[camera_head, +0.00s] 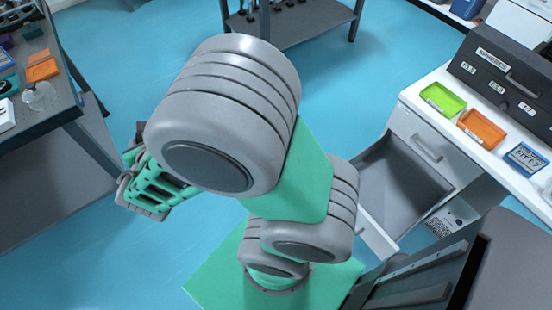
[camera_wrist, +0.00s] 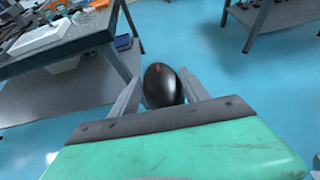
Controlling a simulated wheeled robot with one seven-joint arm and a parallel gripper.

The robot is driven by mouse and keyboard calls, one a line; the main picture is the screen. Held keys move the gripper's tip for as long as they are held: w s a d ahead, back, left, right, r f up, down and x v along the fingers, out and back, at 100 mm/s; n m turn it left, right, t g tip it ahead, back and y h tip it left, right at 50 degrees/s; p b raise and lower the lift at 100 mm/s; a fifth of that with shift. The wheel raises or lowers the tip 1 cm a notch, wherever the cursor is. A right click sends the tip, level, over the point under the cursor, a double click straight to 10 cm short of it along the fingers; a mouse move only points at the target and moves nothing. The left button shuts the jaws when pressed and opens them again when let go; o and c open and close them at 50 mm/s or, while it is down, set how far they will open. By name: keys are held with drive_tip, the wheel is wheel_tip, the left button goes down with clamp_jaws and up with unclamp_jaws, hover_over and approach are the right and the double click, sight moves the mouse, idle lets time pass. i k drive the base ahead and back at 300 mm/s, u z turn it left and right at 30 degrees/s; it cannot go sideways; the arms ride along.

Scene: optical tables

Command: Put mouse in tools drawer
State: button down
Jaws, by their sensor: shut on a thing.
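A black mouse (camera_wrist: 160,86) with a small red mark is between the two fingers of my gripper (camera_wrist: 162,92) in the wrist view. My gripper is shut on it and holds it above the blue floor. In the head view my arm fills the middle and the green gripper end (camera_head: 155,185) is at the left; the mouse is hidden there. An open drawer (camera_head: 400,178) with a grey inside sticks out of the white cabinet at the right. The visible part of its inside looks empty. My gripper is well to the left of the drawer.
A dark table (camera_head: 45,115) with several items stands at the left. Open floor (camera_head: 110,35) lies between.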

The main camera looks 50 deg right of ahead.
sight(377, 208)
drive_tip(key=z, duration=0.8)
drive_tip(key=i, duration=1.05)
drive_tip(key=z, duration=1.15)
drive_tip(key=i, duration=0.25)
drive_tip(key=z, duration=0.15)
